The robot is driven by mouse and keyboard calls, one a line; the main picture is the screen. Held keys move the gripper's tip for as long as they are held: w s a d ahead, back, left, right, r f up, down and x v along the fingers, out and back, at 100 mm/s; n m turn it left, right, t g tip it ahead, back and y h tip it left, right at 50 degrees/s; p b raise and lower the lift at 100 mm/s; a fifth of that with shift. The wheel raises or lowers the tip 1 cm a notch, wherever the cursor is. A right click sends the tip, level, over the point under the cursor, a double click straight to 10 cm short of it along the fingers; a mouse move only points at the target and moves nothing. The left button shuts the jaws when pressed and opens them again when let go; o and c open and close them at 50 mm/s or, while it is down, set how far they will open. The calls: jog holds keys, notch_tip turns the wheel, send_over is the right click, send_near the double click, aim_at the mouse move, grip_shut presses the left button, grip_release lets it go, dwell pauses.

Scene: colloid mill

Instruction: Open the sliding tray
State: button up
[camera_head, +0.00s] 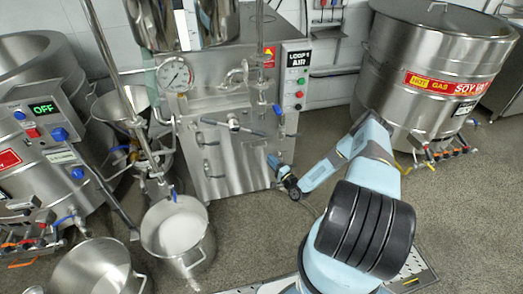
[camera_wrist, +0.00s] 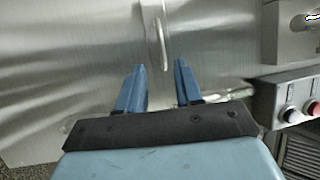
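My gripper (camera_wrist: 160,75) is open and empty in the wrist view, its two blue fingers apart. A curved metal handle (camera_wrist: 158,28) stands on a smooth steel face (camera_wrist: 80,60) just beyond the fingertips, roughly in line with the gap; I see no contact. In the head view my gripper (camera_head: 272,160) is at the lower right of the steel cabinet (camera_head: 230,160), and its fingers are too small to read there. The cabinet front carries several small handles (camera_head: 207,167). I cannot tell for certain which part is the sliding tray.
In the wrist view a box with red and black buttons (camera_wrist: 290,108) lies right of my gripper. In the head view, steel pots (camera_head: 178,238) stand at lower left and a large labelled kettle (camera_head: 430,70) at right. Open floor (camera_head: 460,210) lies at lower right.

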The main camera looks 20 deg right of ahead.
jog(key=x, duration=0.9)
jog(key=shift+c, duration=0.3)
jog(key=c, duration=0.6)
jog(key=shift+f, duration=0.15)
dwell(0.6)
